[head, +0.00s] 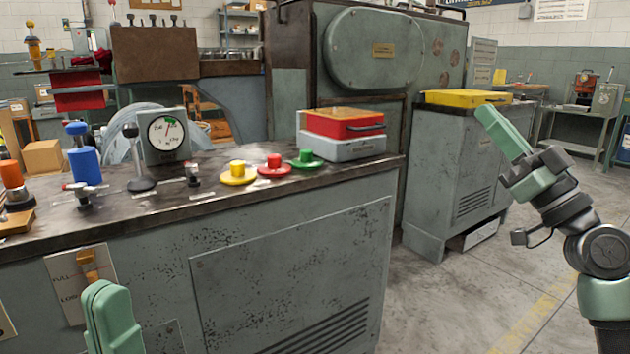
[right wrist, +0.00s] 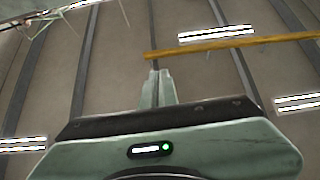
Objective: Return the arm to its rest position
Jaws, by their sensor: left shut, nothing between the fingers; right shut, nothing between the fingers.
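My right gripper (head: 503,131) is raised at the right in the head view, pointing up and left, in front of the grey cabinet and clear of it. Its fingers are shut and empty. The right wrist view shows the shut fingertips (right wrist: 158,74) against the ceiling. My left gripper (head: 108,292) shows at the lower left of the head view, in front of the bench's front panel. Its green fingers are together with nothing between them. Most of the left arm is out of view.
The bench (head: 300,250) carries yellow, red and green knobs (head: 273,166), a dial gauge (head: 167,135), and a red and grey box (head: 342,135). The cabinet (head: 460,165) stands behind my right gripper. Open floor lies at the right.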

